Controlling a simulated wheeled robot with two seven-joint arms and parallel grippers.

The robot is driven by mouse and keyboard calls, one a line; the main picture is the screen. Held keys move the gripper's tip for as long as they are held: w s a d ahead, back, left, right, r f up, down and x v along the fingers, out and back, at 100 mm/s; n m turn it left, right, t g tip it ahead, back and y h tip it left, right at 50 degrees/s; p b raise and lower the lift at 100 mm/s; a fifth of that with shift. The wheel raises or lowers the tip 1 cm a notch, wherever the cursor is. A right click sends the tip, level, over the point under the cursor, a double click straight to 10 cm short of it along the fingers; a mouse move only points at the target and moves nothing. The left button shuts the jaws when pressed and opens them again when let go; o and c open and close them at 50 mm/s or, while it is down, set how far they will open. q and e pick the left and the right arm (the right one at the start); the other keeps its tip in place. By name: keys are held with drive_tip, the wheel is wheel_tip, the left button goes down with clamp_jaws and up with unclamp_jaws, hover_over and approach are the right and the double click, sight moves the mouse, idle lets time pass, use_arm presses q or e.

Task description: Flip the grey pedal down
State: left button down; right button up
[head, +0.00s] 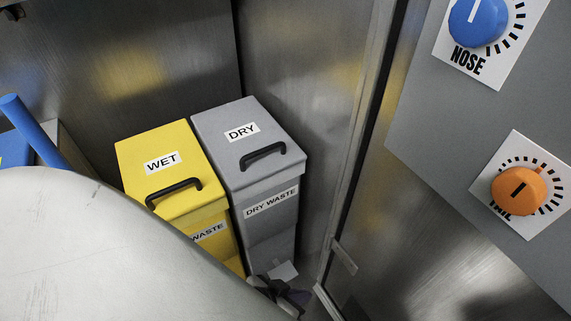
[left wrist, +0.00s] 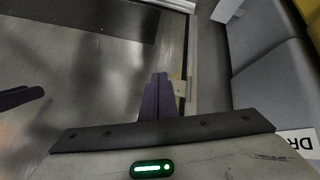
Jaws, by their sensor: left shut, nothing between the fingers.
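The grey bin (head: 262,188) labelled DRY WASTE stands upright with its lid closed. A light grey pedal (head: 284,270) sticks out at its foot. My left gripper (head: 290,293) is low in front of the bin, just below the pedal in the picture; I cannot tell whether they touch. In the left wrist view the gripper's dark fingers (left wrist: 158,97) are together and empty. There the grey bin (left wrist: 268,62) is at the right, and a pale plate that looks like the pedal (left wrist: 227,9) is at the top, apart from the fingertips. My right gripper is not in view.
A yellow WET bin (head: 165,165) stands left of the grey bin. A metal wall and door frame (head: 352,165) with a small bracket (head: 344,256) are close at the right. A panel holds a blue knob (head: 477,20) and an orange knob (head: 519,191).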

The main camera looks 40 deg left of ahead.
sight(284, 274)
use_arm(q)
drive_tip(key=w+f+n+g+b, duration=0.1)
drive_tip(key=w+f+n+b, duration=0.15)
drive_tip(key=f, duration=0.35)
drive_tip(key=w+f+n+g+b, duration=0.1)
drive_tip(key=w+f+b, duration=0.1)
drive_tip(key=f+b, duration=0.25)
drive_tip(key=w+a+f+n+g+y+b, duration=0.4)
drive_tip(key=w+a+f+n+y+b, duration=0.2)
drive_tip(key=a+f+n+b, duration=0.2)
drive_tip(key=a+n, duration=0.2)
drive_tip(key=a, duration=0.1)
drive_tip(key=shift+w, duration=0.2)
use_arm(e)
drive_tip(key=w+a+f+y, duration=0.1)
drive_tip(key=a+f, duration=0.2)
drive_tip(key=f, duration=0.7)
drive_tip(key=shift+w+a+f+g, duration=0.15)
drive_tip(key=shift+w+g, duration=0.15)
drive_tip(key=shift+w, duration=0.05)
use_arm(q)
drive_tip(key=shift+f, duration=0.1)
